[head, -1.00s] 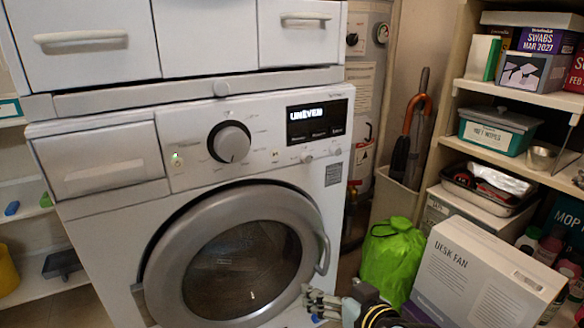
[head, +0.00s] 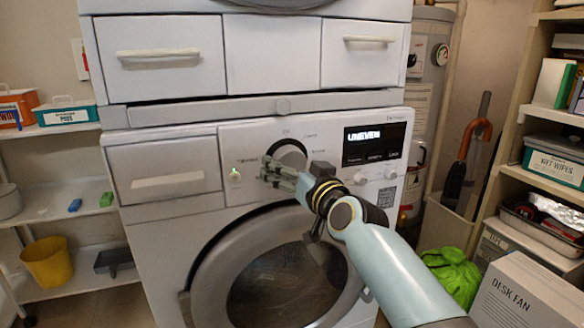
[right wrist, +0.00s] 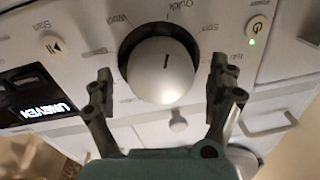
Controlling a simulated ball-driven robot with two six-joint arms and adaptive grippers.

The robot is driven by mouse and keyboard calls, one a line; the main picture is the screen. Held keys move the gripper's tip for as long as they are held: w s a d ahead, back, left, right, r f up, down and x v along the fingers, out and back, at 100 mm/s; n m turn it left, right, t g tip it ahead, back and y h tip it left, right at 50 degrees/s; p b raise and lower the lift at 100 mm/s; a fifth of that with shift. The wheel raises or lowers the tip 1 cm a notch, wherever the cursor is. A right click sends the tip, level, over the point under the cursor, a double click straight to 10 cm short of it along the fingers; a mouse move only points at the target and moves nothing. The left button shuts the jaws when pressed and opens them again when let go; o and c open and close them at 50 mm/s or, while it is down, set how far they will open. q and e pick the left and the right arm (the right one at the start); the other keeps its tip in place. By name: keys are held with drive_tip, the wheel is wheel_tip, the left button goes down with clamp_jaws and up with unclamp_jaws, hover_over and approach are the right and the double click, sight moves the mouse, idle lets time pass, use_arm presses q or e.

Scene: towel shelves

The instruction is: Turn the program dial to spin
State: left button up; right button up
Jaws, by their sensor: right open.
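The program dial (head: 288,155) is a round silver knob with a dark ring on the washing machine's panel. In the head view my right gripper (head: 272,172) is at the dial's lower left and covers part of it. The right wrist view shows the dial (right wrist: 160,70) between the two spread fingers of my open right gripper (right wrist: 163,82), with a gap on each side. A short dark line marks the knob's face. Labels around it include Quick; others are blurred. My left gripper is not in view.
The lit display (head: 375,144) reads UNEVEN. A glowing power button (head: 235,177) is left of the dial. The round door (head: 285,285) is below, partly behind my right arm. White shelves (head: 60,131) stand left; a loaded shelf (head: 548,182) and green bag (head: 455,275) are right.

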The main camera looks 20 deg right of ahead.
drive_tip(key=shift+w, duration=0.4)
drive_tip(key=c, duration=1.2)
drive_tip(key=shift+m, duration=0.3)
drive_tip(key=m, duration=0.2)
drive_tip(key=shift+a+m, duration=0.1)
drive_tip(key=shift+m, duration=0.3)
drive_tip(key=shift+m+t, duration=0.3)
drive_tip(key=shift+m, duration=1.9)
